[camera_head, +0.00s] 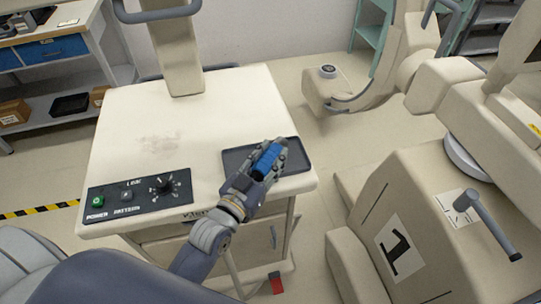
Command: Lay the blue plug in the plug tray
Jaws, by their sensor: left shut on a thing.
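The blue plug (267,160) is between the fingers of my left gripper (269,158). The gripper is shut on the plug. The plug tray (234,158) is a shallow dark tray at the right front corner of the cart top. My left gripper and the plug are over the tray and hide its middle. I cannot tell whether the plug touches the tray floor. My right gripper is not in view.
The pale cart (130,130) has a control panel (138,194) with a knob and green button at its front left. Its middle top is clear. A large beige machine (430,215) stands on the right. A shelf (65,75) stands at the back left.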

